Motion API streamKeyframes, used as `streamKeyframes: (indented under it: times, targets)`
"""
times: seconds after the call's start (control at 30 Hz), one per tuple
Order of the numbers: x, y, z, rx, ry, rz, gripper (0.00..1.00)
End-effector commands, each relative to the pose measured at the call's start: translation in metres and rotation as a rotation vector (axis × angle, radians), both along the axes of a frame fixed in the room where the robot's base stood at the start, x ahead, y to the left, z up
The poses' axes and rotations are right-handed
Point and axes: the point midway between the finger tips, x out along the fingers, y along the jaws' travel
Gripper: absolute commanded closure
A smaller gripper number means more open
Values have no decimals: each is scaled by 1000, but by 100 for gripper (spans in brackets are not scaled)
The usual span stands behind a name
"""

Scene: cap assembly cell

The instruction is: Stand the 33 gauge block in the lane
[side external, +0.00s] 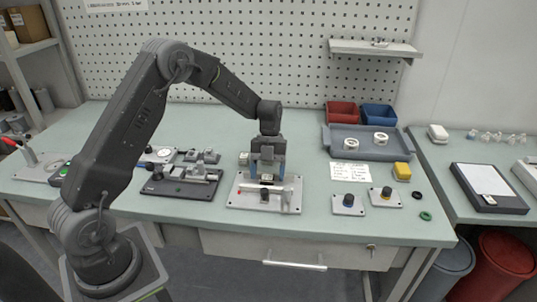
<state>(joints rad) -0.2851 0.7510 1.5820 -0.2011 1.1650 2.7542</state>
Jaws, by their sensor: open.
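My gripper (267,177) points down over a light grey base plate (240,200) in the middle of the bench. Its jaws are open. A small dark piece (265,194) shows below the jaws on the plate; I cannot tell whether it is a gauge block or part of the fixture. A small pale block-like piece (244,158) is just left of and behind my gripper. No number is readable on any block, so I cannot pick out the 33 block. The lane is not clear at this size, and my gripper hides part of the plate.
A dark fixture plate (182,187) stands to the left. Two small plates with dark knobs (348,201) (385,193) lie to the right.

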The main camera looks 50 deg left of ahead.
Motion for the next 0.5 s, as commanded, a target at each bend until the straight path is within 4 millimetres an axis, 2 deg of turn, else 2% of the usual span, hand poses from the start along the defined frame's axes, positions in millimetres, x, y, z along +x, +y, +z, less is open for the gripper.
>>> streamKeyframes:
  times: [0.5]
  targets:
    - [29, 29, 97, 2, -4, 2, 28]
